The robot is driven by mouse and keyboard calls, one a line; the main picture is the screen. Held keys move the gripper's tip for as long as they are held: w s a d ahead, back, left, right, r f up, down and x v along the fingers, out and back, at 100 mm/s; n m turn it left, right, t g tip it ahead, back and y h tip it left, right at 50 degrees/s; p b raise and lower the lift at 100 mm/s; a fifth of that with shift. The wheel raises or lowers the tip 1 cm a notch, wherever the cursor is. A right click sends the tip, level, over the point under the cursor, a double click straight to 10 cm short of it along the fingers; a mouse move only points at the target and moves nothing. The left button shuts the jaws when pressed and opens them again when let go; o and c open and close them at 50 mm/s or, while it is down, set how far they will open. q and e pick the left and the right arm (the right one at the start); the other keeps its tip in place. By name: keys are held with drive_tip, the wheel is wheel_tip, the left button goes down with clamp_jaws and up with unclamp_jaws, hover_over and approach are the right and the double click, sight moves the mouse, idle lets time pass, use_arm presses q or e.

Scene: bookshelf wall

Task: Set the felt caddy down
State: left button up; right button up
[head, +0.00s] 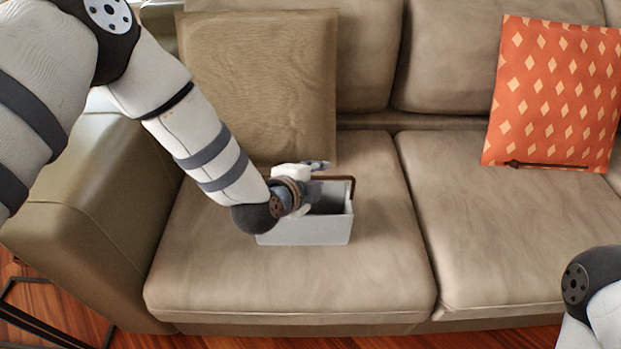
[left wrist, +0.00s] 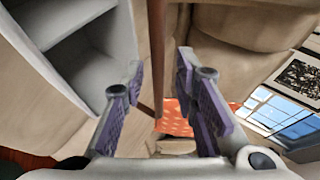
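The light grey felt caddy (head: 305,231) with a thin brown handle (head: 352,180) is upright on the left seat cushion and appears to rest on it. My left gripper (head: 317,166) is at the handle above the caddy, partly hiding it. In the left wrist view the brown handle (left wrist: 157,45) runs between the purple-padded fingers of my left gripper (left wrist: 160,78). The fingers are apart, with a gap on both sides of the handle. The caddy's compartments (left wrist: 85,60) show at the left there. My right gripper is out of view.
The beige sofa's left cushion (head: 290,285) has free room around the caddy. A brown pillow (head: 260,85) leans behind it. The left armrest (head: 90,200) is beside my left arm.

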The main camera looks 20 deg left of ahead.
use_arm(q)
drive_tip(key=p+v, duration=0.2)
drive_tip(key=v, duration=1)
drive_tip(key=s+a+f+n+g, duration=0.3)
drive_tip(key=s+f+n+g, duration=0.4)
drive_tip(key=s+f, duration=1)
drive_tip(key=s+a+n+g, duration=0.1)
drive_tip(key=s+n+g, duration=0.2)
drive_tip(key=s, duration=0.7)
drive_tip(key=s+a+n+g+y, duration=0.1)
drive_tip(key=s+a+n+g, duration=0.1)
drive_tip(key=s, duration=0.7)
drive_tip(key=s+a+n+g+y, duration=0.1)
drive_tip(key=s+n+g, duration=0.3)
drive_tip(key=s, duration=0.6)
drive_tip(key=shift+s+a+n+g, duration=0.4)
drive_tip(key=shift+a+n, duration=0.1)
drive_tip(key=shift+n, duration=0.3)
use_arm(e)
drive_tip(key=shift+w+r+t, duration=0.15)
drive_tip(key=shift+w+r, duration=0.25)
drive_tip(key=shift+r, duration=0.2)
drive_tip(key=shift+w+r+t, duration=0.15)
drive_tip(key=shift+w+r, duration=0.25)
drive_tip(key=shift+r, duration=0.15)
